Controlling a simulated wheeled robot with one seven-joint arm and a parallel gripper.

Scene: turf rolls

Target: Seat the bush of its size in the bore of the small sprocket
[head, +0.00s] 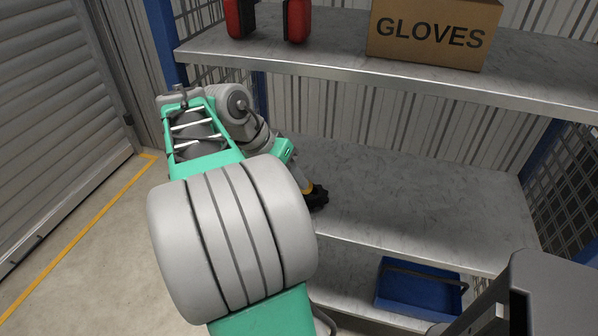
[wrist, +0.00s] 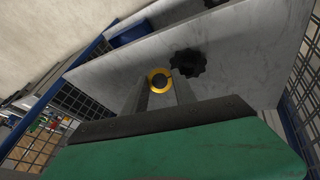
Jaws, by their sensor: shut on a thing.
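A yellow ring-shaped bush (wrist: 150,78) is between the two fingers of my gripper (wrist: 160,84) in the wrist view, and the gripper is shut on it. A bit of its yellow also shows in the head view (head: 308,187). A black toothed sprocket (wrist: 188,63) lies on the grey shelf board (wrist: 235,60), just beyond the right finger in the wrist view. The sprocket also shows in the head view (head: 319,198), partly hidden by my arm and gripper. The bush looks apart from the sprocket. The sprocket's bore is not clear in either view.
The middle shelf (head: 420,205) is bare to the right of the sprocket. The upper shelf (head: 340,55) holds a GLOVES carton (head: 433,33) and a red-and-black item (head: 298,20). A blue bin (head: 418,292) stands below. Blue posts and mesh sides bound the rack.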

